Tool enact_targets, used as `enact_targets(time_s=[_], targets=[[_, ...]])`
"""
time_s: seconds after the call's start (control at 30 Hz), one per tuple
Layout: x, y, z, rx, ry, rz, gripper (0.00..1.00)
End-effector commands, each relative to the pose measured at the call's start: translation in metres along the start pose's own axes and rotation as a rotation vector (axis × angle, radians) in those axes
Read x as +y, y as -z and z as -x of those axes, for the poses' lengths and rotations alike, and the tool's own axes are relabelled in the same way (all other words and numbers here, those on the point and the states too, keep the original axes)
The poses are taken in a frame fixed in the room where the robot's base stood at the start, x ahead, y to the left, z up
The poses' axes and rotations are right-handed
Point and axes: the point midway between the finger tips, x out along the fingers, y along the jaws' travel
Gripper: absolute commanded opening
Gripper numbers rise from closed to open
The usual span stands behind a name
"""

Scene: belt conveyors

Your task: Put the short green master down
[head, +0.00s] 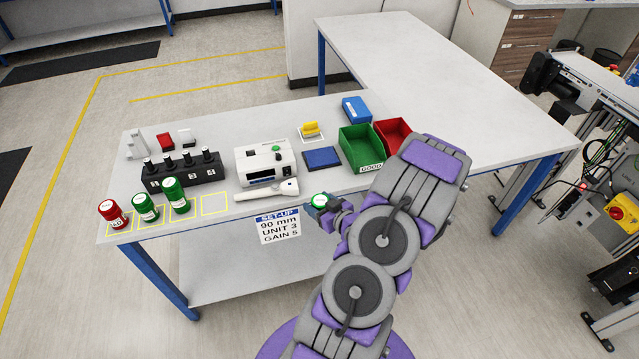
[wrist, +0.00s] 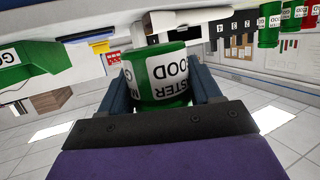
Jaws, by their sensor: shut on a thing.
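My gripper (head: 330,208) is at the table's front edge, to the right of the set-up sign. It is shut on a short green master (wrist: 160,78), a green cylinder with a white label reading "MASTER GOOD". In the head view only the green and white top of the master (head: 320,200) shows; the gripper hides the rest. In the wrist view it sits between both fingers. An empty yellow-outlined square (head: 214,204) lies on the table to the left. Two green cylinders (head: 146,207) (head: 176,195) and a red one (head: 113,213) stand left of it.
A flashlight-like white tool (head: 267,191) lies between the empty square and my gripper. Behind are a white meter unit (head: 265,162), a black block with several posts (head: 183,172), a blue pad (head: 322,158), a green bin (head: 361,148) and a red bin (head: 392,136). The set-up sign (head: 279,226) hangs in front.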

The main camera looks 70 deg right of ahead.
Motion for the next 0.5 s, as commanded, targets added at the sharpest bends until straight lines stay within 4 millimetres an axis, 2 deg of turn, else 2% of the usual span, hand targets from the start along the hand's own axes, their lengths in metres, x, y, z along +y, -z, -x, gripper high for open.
enact_targets(time_s=[0.07,0.17,0.5], targets=[[0.005,0.000,0.000,0.002,-0.008,-0.001,0.23],[0.014,0.003,-0.011,0.006,-0.009,0.004,0.23],[0.059,0.014,-0.076,0.004,-0.009,0.004,0.23]])
